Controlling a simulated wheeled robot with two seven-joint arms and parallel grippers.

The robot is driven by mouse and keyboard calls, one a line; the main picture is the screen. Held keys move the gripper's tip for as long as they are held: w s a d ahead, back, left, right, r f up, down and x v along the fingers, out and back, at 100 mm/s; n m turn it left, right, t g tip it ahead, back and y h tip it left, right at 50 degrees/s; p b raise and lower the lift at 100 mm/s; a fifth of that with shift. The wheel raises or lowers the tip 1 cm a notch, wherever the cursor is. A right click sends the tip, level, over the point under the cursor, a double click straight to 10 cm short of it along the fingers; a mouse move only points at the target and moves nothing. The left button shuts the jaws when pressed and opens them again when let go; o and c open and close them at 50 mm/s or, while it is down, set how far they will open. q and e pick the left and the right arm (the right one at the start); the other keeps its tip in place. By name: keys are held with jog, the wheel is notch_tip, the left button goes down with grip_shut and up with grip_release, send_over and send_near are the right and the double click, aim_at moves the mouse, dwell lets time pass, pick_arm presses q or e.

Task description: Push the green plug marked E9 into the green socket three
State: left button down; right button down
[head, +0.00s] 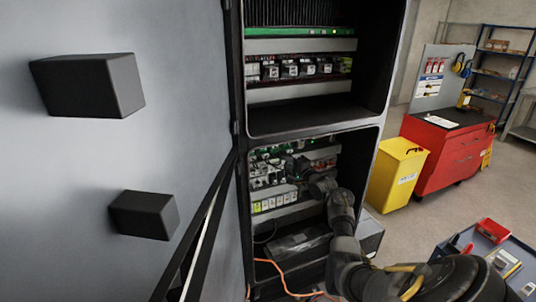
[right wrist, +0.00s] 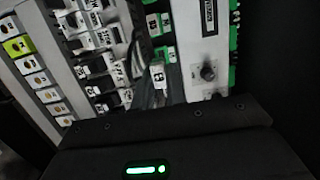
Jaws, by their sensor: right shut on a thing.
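My right arm reaches into the lower bay of the open cabinet in the head view. Its gripper (head: 297,166) is at the green and white modules and is dark and small there. In the right wrist view the dark gripper body fills the bottom. Just beyond it is a small white-labelled plug (right wrist: 157,73) in line with the jaws, which are shut on it. Its mark is too blurred to read. A row of green connectors (right wrist: 165,53) lies right behind it. I cannot tell which is socket three, or whether the plug touches it. My left gripper is out of view.
A white module with a black knob (right wrist: 208,73) stands close right of the plug. The grey cabinet door (head: 180,90) stands open at left. An orange cable (head: 278,270) hangs below. A yellow bin (head: 396,172) stands outside.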

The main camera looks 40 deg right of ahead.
jog(key=shift+w+d+f+b, duration=0.1)
jog(key=shift+w+d+b, duration=0.15)
jog(key=shift+w+b, duration=0.45)
jog(key=shift+w+d+b, duration=0.2)
jog(key=shift+w+b, duration=0.25)
jog(key=shift+w, duration=0.4)
jog(key=shift+w+d+b, duration=0.2)
jog(key=shift+w+b, duration=0.1)
jog(key=shift+w, duration=0.2)
jog(key=shift+w+d+b, duration=0.2)
jog(key=shift+w+b, duration=0.55)
jog(key=shift+b, duration=0.05)
jog(key=shift+w+d, duration=0.15)
jog(key=shift+w, duration=0.2)
jog(key=shift+w, duration=0.15)
dwell(0.6)
jog(key=shift+w+b, duration=0.1)
jog(key=shift+b, duration=0.2)
dwell(0.3)
jog(key=c, duration=1.3)
grip_release()
jog(key=shift+c, duration=0.2)
